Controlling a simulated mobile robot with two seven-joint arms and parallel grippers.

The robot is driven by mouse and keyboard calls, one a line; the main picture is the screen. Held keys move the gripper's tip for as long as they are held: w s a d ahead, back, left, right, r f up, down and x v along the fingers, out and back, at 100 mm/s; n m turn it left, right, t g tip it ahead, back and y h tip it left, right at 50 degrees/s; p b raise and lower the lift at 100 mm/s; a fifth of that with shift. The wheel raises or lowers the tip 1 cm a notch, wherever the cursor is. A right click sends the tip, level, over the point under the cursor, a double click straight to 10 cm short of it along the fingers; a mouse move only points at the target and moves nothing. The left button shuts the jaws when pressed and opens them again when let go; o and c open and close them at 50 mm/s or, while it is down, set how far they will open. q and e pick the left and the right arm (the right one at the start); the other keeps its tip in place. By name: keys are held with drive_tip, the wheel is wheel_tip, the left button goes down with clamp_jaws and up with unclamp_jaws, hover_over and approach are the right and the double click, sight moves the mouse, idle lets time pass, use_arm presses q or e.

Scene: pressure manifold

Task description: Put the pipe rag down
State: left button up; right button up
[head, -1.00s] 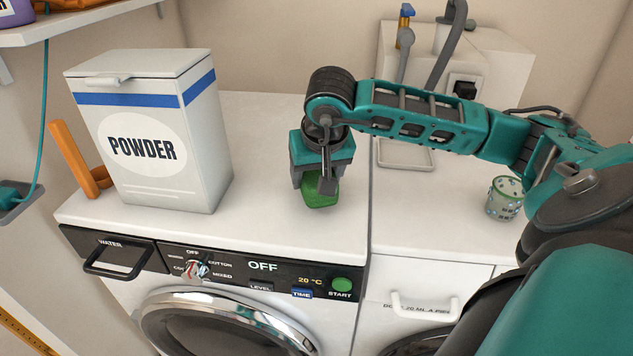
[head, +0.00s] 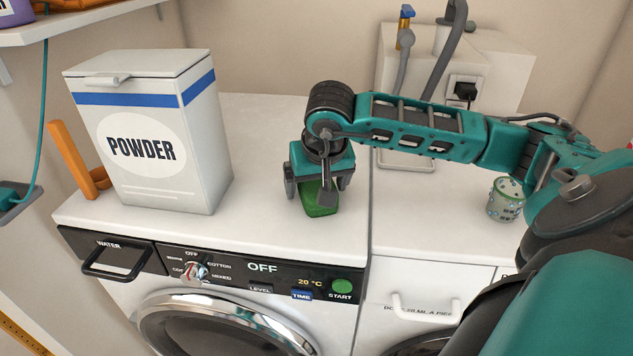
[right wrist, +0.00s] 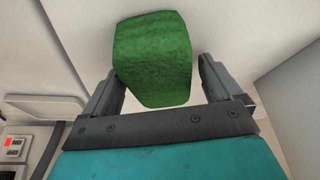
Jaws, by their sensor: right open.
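The pipe rag is a green folded cloth block (head: 319,203) on the white top of the washing machine, near its right front corner. It also shows in the right wrist view (right wrist: 153,58), between and beyond the fingers. My right gripper (head: 318,192) is directly over the rag, pointing down. Its fingers are open on either side of the rag, with a visible gap by the right-hand finger in the right wrist view. In the head view the gripper hides the rag's upper part. My left gripper is not in view.
A speckled cup (head: 506,200) stands on the right-hand machine. Hoses and a socket box (head: 470,75) are at the back. The washer top between box and gripper is clear.

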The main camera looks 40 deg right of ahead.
drive_tip(key=shift+r, duration=0.25)
drive_tip(key=p+v, duration=0.2)
drive_tip(key=v, duration=0.8)
drive_tip(key=shift+s+r, duration=0.15)
drive_tip(key=shift+r, duration=0.15)
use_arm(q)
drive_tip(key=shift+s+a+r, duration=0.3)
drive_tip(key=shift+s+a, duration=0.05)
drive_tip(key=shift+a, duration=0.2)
use_arm(e)
drive_tip(key=shift+s+a+r, duration=0.15)
drive_tip(key=shift+s+r, duration=0.15)
drive_tip(key=shift+r, duration=0.2)
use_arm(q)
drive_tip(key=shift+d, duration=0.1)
